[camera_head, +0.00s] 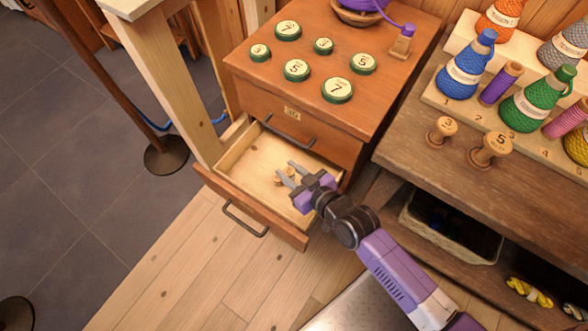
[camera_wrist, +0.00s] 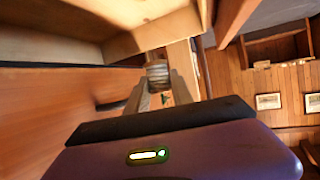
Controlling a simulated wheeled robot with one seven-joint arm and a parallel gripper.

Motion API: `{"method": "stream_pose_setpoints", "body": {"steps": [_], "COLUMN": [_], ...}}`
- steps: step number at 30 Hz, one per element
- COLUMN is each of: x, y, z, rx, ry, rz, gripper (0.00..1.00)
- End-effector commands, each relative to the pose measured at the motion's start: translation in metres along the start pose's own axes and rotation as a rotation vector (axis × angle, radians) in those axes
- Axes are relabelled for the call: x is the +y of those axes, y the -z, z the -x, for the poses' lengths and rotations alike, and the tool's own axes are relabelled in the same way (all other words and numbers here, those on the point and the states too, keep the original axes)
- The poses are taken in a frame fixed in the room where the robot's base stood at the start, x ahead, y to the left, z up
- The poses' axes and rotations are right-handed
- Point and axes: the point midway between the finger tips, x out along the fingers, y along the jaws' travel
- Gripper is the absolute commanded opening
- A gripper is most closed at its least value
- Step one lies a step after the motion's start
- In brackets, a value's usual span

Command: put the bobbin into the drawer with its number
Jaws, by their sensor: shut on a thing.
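My gripper (camera_head: 284,173) is shut on a small pale wooden bobbin (camera_head: 291,174). The bobbin also shows between the fingertips in the wrist view (camera_wrist: 157,74). In the head view they overlap the inside of the open lower drawer (camera_head: 243,158); I cannot tell how far the bobbin is above the drawer floor. The bobbin's number is not readable. The open drawer's number is not visible.
Several numbered green-rimmed discs (camera_head: 337,90) lie on the cabinet top (camera_head: 258,81). Two larger wooden spools, marked 3 (camera_head: 442,130) and 5 (camera_head: 491,150), stand on the right bench (camera_head: 540,180) before coloured yarn cones. A dark-lined basket (camera_head: 450,231) sits below.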

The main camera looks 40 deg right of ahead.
Motion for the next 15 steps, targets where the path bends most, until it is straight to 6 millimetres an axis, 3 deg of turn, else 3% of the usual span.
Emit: {"method": "stream_pose_setpoints", "body": {"steps": [1,6,15], "x": [0.002,0.003,0.003], "y": [-0.019,-0.044,-0.069], "z": [-0.009,-0.02,-0.031], "rx": [0.003,0.004,0.014], "ry": [0.005,0.03,0.072], "rz": [0.003,0.012,0.031], "gripper": [0.0,0.0,0.0]}}
